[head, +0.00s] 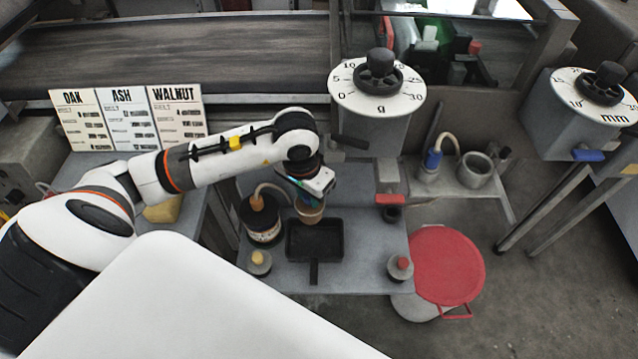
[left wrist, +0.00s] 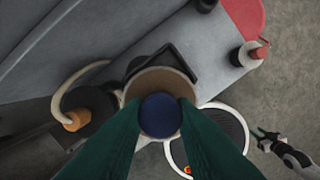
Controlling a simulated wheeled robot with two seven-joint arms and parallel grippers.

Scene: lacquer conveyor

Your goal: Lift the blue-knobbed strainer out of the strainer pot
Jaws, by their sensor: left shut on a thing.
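My left gripper (head: 312,186) reaches over the grey table from the left. In the left wrist view its two green fingers (left wrist: 160,122) are shut on the round blue knob (left wrist: 160,112) of the strainer. A tan round rim (left wrist: 150,78) surrounds the knob. In the head view a tan cup-shaped body (head: 309,212) shows right under the gripper, above the black pan. The gripper hides the knob there.
A dark jar (head: 263,230) with an orange-knobbed hose stands just left. A black pan (head: 315,257) lies below. Small yellow-topped (head: 258,262) and red-topped (head: 400,268) pots stand on the table. A red round lid (head: 447,265) lies right. A dial scale (head: 376,125) stands behind.

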